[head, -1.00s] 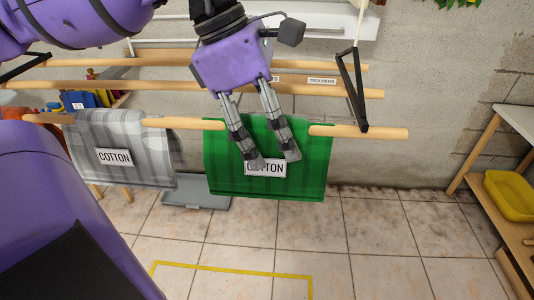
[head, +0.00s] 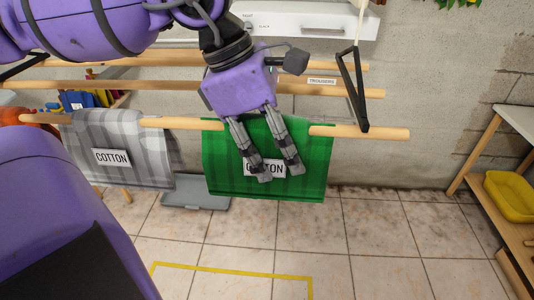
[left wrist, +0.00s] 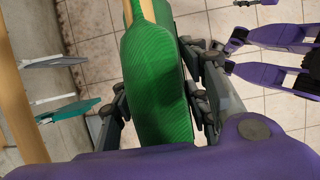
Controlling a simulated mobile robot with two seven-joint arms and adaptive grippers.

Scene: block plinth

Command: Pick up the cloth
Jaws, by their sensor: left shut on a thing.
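A green checked cloth (head: 222,165) with a white COTTON label hangs folded over the front wooden rail. It also shows in the left wrist view (left wrist: 154,75), draped over the rail. My left gripper (head: 280,174) comes down from above, with its fingers in front of the cloth and partly over the label. In the left wrist view, the fingers lie on both sides of the cloth, and the gripper is shut on it. A grey checked cloth (head: 98,135), also labelled COTTON, hangs on the same rail to the left.
Further wooden rails (head: 165,86) run behind the front rail (head: 370,131), with a black bracket (head: 352,90) at the right. A shelf with a yellow tub (head: 510,195) stands at the right. A grey flat object (head: 195,193) lies below; the tiled floor in front is clear.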

